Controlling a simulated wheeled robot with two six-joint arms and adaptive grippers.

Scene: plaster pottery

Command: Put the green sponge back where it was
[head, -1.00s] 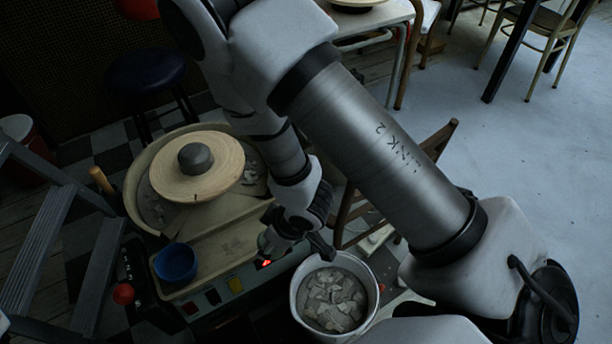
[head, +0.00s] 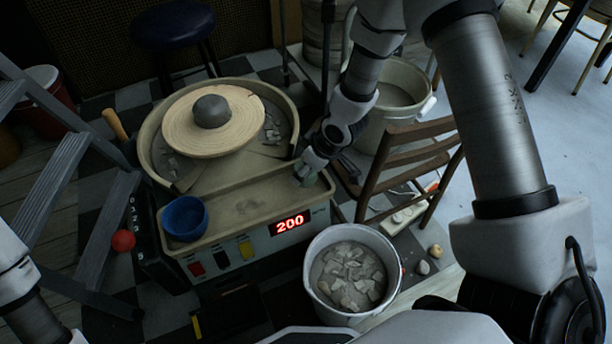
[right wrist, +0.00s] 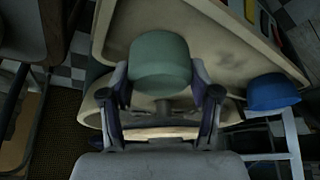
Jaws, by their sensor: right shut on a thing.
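The green sponge (right wrist: 160,62) is a short, rounded cylinder held between the two fingers of my right gripper (right wrist: 160,88) in the right wrist view. In the head view my right gripper (head: 316,165) is at the right end of the pottery wheel's beige tray (head: 245,207), and a little of the sponge (head: 309,180) shows below it. The sponge is at or just above the tray's right edge; I cannot tell whether it touches. Only part of my left arm shows at the lower left; its gripper is out of view.
A grey clay lump (head: 211,111) sits on the round wheel head (head: 180,128). A blue bowl (head: 185,219) is on the tray's left end. A white bucket of shards (head: 318,244) stands in front, a wooden chair (head: 400,160) to the right, a stepladder (head: 50,205) to the left.

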